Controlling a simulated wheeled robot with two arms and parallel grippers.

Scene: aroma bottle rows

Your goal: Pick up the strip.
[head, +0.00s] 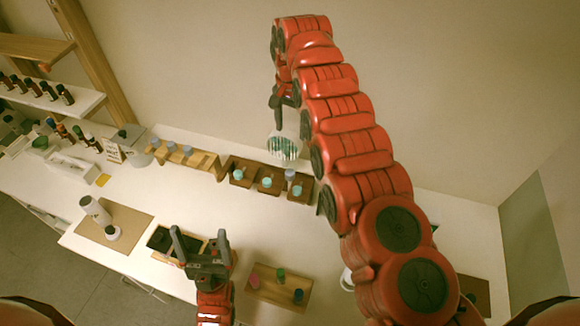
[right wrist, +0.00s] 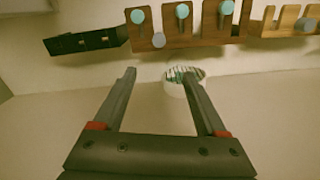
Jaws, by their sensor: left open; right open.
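A round white holder (head: 283,155) with several pale upright strips (head: 283,145) stands at the back of the white counter. The strips (right wrist: 186,73) also show in the right wrist view, behind the tip of the right-hand finger, which hides part of the holder (right wrist: 174,89). Single strips are too small to tell apart. My right gripper (right wrist: 160,76) is open and empty, with its fingers pointing towards the holder's area. In the head view it hangs above the holder. My left gripper (head: 199,238) is open and empty over the front of the counter, near a dark tray.
Wooden holders with blue-topped items (head: 267,182) stand near the strips. A wooden tray (head: 262,294) with small coloured items lies at the front. A white device (head: 94,209) stands on a brown mat at left. Bottles (head: 48,90) line a shelf.

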